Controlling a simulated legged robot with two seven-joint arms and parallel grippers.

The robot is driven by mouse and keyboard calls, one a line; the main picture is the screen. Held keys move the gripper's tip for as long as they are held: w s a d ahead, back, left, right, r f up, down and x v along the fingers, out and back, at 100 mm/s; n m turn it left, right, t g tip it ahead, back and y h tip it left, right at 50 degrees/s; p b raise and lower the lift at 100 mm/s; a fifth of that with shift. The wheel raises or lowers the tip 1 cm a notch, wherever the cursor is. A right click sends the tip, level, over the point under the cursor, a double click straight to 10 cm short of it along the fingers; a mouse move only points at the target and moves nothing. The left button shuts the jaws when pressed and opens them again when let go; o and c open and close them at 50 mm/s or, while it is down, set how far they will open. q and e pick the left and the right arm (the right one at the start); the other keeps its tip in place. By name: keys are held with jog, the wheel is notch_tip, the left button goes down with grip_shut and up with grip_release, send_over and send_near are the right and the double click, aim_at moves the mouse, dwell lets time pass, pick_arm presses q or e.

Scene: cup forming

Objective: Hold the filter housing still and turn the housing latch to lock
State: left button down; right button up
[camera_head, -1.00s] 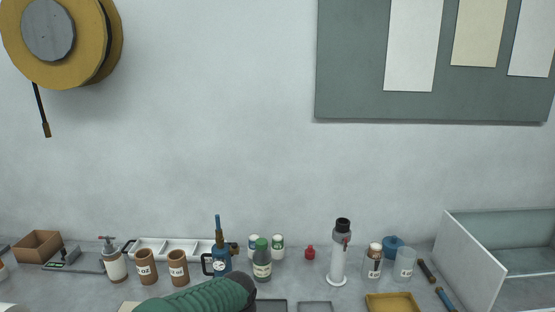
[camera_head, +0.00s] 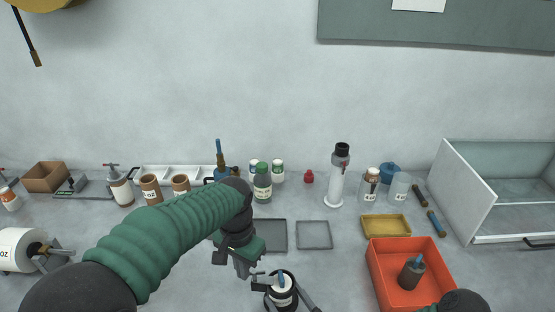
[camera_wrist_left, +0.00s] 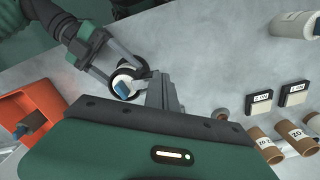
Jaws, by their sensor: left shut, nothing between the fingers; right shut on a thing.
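The filter housing (camera_head: 282,297) is a dark round body with a white ring and stands upright on the table at the bottom centre. Its blue latch (camera_head: 281,280) sits on top; in the left wrist view the latch (camera_wrist_left: 122,89) shows over the white top. My right gripper (camera_wrist_left: 127,75) is shut on the housing, its fingers on either side of it. My left gripper (camera_head: 244,267) is shut and empty, pointing down just left of the housing; in the left wrist view its fingers (camera_wrist_left: 163,90) are close beside the housing. I cannot tell whether they touch it.
A red tray (camera_head: 375,270) with a dark blue-handled part (camera_head: 411,272) stands to the right. A yellow tray (camera_head: 386,225) and a grey tray (camera_head: 314,235) lie behind. A white-grey cylinder (camera_head: 337,186) and several bottles line the back.

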pick_arm(q)
jog(key=f, duration=0.3)
jog(key=shift+s+d+f, duration=0.2)
jog(key=shift+s, duration=0.15)
dwell(0.8)
jog(key=shift+w+d, duration=0.25)
jog(key=shift+w, duration=0.3)
dwell(0.8)
jog(key=shift+w+a, duration=0.1)
jog(key=shift+a, duration=0.15)
dwell(0.4)
notch_tip(320, 180, up, 6)
jog(key=shift+s+a, duration=0.2)
jog(key=shift+s, duration=0.1)
dwell(0.5)
